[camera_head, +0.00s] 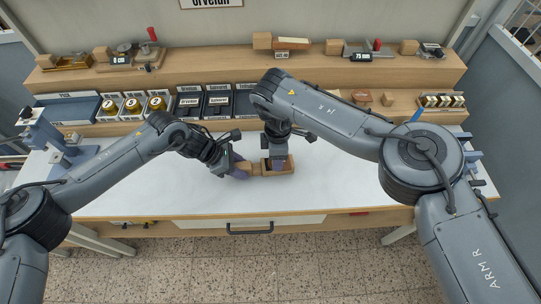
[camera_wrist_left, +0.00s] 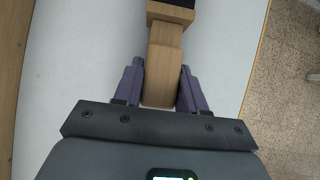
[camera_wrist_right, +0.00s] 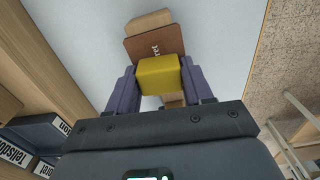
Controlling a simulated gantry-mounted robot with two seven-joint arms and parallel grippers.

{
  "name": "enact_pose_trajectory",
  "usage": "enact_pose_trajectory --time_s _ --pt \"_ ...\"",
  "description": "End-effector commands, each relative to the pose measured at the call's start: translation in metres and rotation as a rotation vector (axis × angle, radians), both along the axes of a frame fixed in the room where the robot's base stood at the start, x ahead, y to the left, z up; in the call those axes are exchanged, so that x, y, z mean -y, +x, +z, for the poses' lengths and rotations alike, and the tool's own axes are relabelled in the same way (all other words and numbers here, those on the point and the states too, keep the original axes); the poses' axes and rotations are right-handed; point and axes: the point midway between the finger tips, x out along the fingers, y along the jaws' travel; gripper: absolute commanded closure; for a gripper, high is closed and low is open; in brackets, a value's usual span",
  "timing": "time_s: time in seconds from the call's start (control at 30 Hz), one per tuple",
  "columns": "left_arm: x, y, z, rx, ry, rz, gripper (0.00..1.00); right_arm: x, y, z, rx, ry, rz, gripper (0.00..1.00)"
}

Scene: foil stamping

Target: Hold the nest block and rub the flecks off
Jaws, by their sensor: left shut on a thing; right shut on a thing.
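The wooden nest block (camera_head: 289,168) lies on the white bench top, with a handle reaching left. My left gripper (camera_head: 238,168) is shut on that wooden handle, which shows between its purple fingers in the left wrist view (camera_wrist_left: 162,75). My right gripper (camera_head: 277,163) is above the nest block, fingers pointing down. In the right wrist view it is shut on a yellow block (camera_wrist_right: 158,76). A brown piece (camera_wrist_right: 146,47) with pale lettering shows right behind the yellow block. I cannot tell whether they touch. Flecks are too small to make out.
Dark cases (camera_head: 189,103) and small boxes with gold discs (camera_head: 133,105) stand along the back of the bench. A blue-grey press (camera_head: 57,140) is at the left. A stepped wooden shelf (camera_head: 210,68) runs behind. The white bench top (camera_head: 340,178) is clear to the right.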

Motion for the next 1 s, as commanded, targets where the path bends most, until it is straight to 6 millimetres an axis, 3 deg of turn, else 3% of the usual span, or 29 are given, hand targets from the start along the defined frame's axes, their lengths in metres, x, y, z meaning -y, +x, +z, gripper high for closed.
enact_pose_trajectory --time_s 0.37,0.43,0.5,1.0 --pt "-0.001 0.001 0.000 0.001 0.000 0.003 0.90 0.037 0.004 -0.001 -0.001 -0.003 -0.005 0.78" --pt "-0.001 0.001 0.000 0.001 0.000 0.003 0.90 0.035 0.003 0.002 -0.001 -0.003 -0.003 0.78" --pt "-0.001 0.001 0.000 0.000 0.000 0.002 0.90 0.034 0.005 0.024 0.004 -0.001 -0.002 0.78" --pt "-0.001 0.000 0.000 -0.001 0.000 0.001 0.90 0.034 0.004 0.069 0.003 -0.002 -0.001 0.78"
